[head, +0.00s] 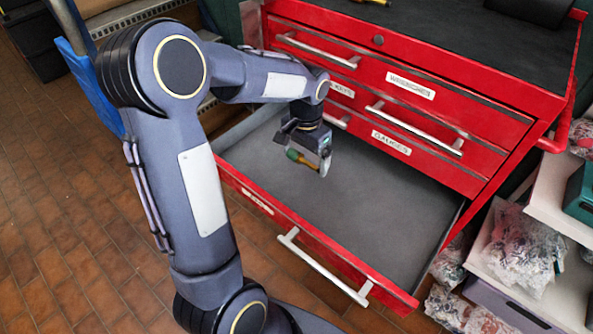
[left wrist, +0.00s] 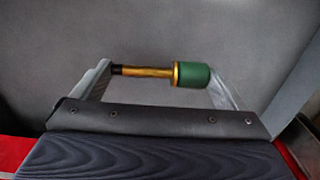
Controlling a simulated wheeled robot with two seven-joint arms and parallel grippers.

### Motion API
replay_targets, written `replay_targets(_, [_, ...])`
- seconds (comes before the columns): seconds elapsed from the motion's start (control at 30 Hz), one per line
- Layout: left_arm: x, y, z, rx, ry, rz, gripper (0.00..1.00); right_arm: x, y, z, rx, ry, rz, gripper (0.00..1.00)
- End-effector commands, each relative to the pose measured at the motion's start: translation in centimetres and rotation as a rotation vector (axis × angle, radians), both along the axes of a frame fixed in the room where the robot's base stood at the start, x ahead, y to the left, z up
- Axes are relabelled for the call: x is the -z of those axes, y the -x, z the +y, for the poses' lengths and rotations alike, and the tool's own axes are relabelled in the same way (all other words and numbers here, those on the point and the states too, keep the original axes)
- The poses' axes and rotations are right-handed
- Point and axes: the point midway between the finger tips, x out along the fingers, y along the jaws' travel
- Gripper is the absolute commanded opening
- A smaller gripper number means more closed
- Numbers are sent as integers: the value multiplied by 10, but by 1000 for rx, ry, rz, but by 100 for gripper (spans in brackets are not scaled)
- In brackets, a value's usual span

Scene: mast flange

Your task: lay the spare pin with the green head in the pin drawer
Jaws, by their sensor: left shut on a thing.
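The spare pin (left wrist: 150,71) has a green head, a gold shaft and a black tip. My left gripper (left wrist: 160,84) is shut on it, with the pin lying crosswise between the two fingers. In the head view the pin's green head (head: 292,155) shows beside my left gripper (head: 313,163). Both are over the open bottom drawer (head: 370,205) of the red tool chest. Its grey floor (left wrist: 160,25) shows behind the pin in the left wrist view and looks empty. How high the pin is above the floor is hard to tell. My right gripper is not in view.
The chest's upper drawers (head: 400,95) are shut, with handles sticking out just behind my left gripper. The open drawer has a red front with a long handle (head: 322,266). Shelves with plastic bags (head: 520,250) stand at the right. A blue panel (head: 88,85) stands at the left.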

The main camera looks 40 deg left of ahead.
Motion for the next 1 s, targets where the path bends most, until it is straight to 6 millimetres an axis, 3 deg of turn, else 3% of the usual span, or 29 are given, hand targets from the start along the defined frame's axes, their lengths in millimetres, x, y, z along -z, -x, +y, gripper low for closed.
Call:
replay_targets(0.03, [14,-1,8,-3,0,3,70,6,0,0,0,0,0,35])
replay_targets(0.2, [31,-3,24,-2,0,2,70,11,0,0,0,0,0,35])
replay_targets(0.37, [37,-4,29,0,0,1,70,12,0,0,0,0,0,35])
replay_targets(0.6, [70,-5,34,1,1,3,70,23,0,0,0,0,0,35])
replay_targets(1.0, [77,-5,34,1,0,0,70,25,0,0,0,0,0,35])
